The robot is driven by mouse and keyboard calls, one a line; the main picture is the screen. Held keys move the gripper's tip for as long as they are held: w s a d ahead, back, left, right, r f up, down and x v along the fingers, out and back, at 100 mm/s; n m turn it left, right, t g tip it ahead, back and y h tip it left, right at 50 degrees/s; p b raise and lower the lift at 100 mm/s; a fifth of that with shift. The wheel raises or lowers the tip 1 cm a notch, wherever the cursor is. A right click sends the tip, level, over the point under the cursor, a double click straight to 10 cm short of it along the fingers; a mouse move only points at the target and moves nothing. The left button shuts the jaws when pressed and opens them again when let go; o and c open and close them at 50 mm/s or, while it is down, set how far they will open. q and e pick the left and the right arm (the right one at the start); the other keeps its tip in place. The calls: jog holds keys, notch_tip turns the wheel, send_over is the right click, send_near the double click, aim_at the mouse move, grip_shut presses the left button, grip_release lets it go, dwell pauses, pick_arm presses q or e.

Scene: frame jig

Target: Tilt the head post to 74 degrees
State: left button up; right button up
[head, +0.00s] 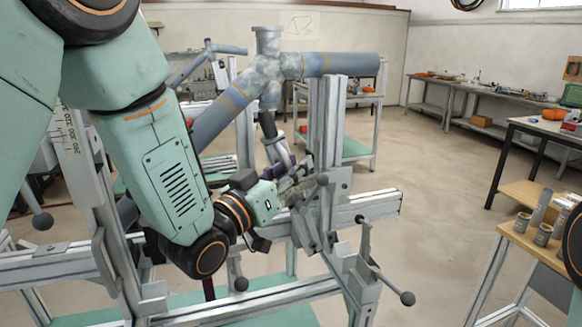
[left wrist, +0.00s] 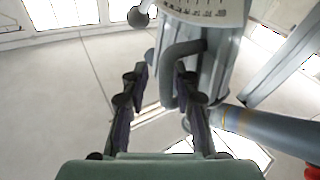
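A grey metal post (head: 328,130) stands upright in the middle of the head view. I take it to be the head post. In the left wrist view, a curved scale plate (left wrist: 205,8) with dark marks sits above a bent grey handle (left wrist: 172,75) on the post. I cannot read the angle. My left gripper (head: 300,172) is at the post's lower part. In the left wrist view the gripper (left wrist: 160,80) is open, its dark fingers apart. The handle shows between them, nearer the right finger; contact is unclear. My right gripper is out of view.
Blue-grey joined tubes (head: 222,112) run beside the post. Clamp levers with ball knobs (head: 407,298) stick out from the jig rail (head: 365,205). A bench with several cans (head: 543,234) stands at right. The floor between is clear.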

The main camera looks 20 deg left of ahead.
pick_arm(q)
jog(key=shift+o, duration=0.2)
jog(key=shift+w+a+f, duration=0.1)
jog(key=shift+w+a, duration=0.05)
jog(key=shift+a, duration=0.05)
jog(key=v, duration=0.5)
jog(key=shift+s, duration=0.2)
jog(key=shift+s+a+f, duration=0.1)
jog(key=shift+s+a, duration=0.25)
jog(key=shift+s, duration=0.6)
jog(key=shift+c, duration=0.3)
